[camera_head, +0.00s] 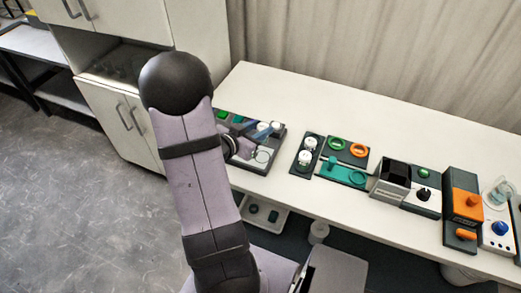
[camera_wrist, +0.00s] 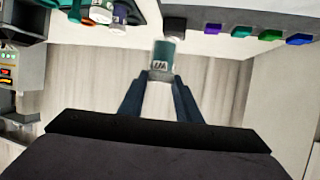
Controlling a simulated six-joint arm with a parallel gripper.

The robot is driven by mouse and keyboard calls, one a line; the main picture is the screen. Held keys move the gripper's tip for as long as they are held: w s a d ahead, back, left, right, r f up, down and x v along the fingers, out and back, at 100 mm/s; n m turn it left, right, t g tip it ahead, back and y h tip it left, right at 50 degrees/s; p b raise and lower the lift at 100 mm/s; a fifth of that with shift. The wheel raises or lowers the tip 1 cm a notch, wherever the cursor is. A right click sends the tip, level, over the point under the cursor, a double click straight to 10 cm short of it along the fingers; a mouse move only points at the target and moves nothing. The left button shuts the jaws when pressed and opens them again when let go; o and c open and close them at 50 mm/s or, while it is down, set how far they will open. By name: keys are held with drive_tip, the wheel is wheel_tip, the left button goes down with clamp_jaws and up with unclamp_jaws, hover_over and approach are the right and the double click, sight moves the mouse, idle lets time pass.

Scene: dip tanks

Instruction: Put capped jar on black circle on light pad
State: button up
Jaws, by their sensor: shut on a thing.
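My gripper (camera_wrist: 160,82) is shut on a pale thing with a teal, labelled part (camera_wrist: 163,58), which looks like the capped jar. It extends from between the dark blue fingers; which end is the cap is unclear. In the head view my arm hides part of the gripper, and blue fingers (camera_head: 243,128) show over the dark tray (camera_head: 280,140). A light pad with a dark circle outline (camera_head: 263,156) lies at the tray's front right. Two small white-topped items (camera_head: 263,126) stand at the tray's back. Whether the held jar touches anything is not clear.
Right of the tray are a dark holder with two white jars (camera_head: 305,157), a teal block (camera_head: 343,172), green and orange rings (camera_head: 358,150), a grey open box (camera_head: 391,181) and an orange unit (camera_head: 465,203). The back of the table (camera_head: 320,108) is clear.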

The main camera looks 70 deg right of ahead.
drive_tip(key=shift+f, duration=2.35)
drive_tip(key=shift+f, duration=0.1)
drive_tip(key=shift+f+p, duration=0.45)
drive_tip(key=shift+f, duration=1.3)
drive_tip(key=shift+f, duration=0.1)
drive_tip(key=o, duration=1.1)
drive_tip(key=shift+c, duration=0.2)
